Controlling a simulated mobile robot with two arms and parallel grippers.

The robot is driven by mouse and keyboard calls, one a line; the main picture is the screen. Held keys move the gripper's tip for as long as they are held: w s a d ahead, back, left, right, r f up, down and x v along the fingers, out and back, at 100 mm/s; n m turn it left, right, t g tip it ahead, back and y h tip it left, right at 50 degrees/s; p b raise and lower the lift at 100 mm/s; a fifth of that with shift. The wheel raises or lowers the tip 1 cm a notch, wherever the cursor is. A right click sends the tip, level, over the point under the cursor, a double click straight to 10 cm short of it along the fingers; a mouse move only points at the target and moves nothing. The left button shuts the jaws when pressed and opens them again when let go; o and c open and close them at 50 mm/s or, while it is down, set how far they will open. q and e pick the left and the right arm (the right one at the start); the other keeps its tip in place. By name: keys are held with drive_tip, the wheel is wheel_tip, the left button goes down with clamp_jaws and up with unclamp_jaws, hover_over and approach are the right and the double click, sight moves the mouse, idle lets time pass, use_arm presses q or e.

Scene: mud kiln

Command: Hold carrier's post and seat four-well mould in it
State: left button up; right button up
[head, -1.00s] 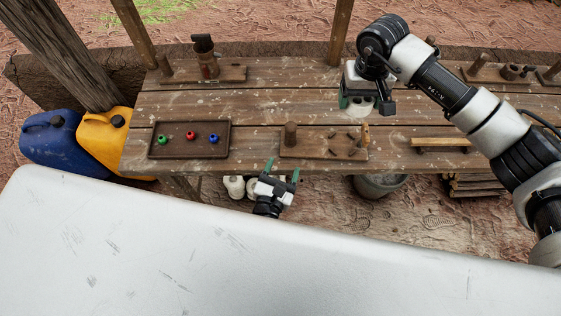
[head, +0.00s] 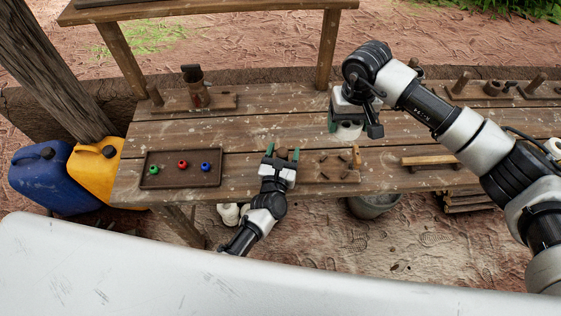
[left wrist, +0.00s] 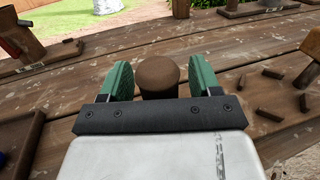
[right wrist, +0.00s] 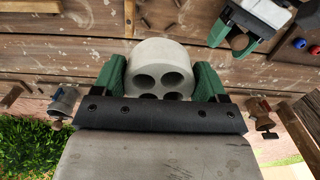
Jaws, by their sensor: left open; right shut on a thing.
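The carrier (head: 333,167) is a brown wooden board at the table's front, with a thick round post at its left, several short pegs and a taller, lighter peg (head: 356,156) at its right. My left gripper (head: 282,154) is open, with its green fingers on either side of the post (left wrist: 158,74); I see no firm grip on it. My right gripper (head: 354,124) is shut on the pale grey four-well mould (right wrist: 162,68) and holds it above the table, behind the carrier. The mould's wells show in the right wrist view. The left gripper hides part of the carrier in the head view.
A dark tray (head: 152,184) with green, red and blue small pieces lies left of the carrier. A stand with a brown cylinder (head: 196,92) is behind it. A wooden bar (head: 440,160) lies to the right. Table boards between the tray and the rear stand are clear.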

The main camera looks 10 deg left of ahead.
use_arm(q)
drive_tip(key=shift+w, duration=0.2)
drive_tip(key=c, duration=1.1)
use_arm(e)
wheel_tip(320, 180, down, 12)
drive_tip(key=shift+r, duration=0.1)
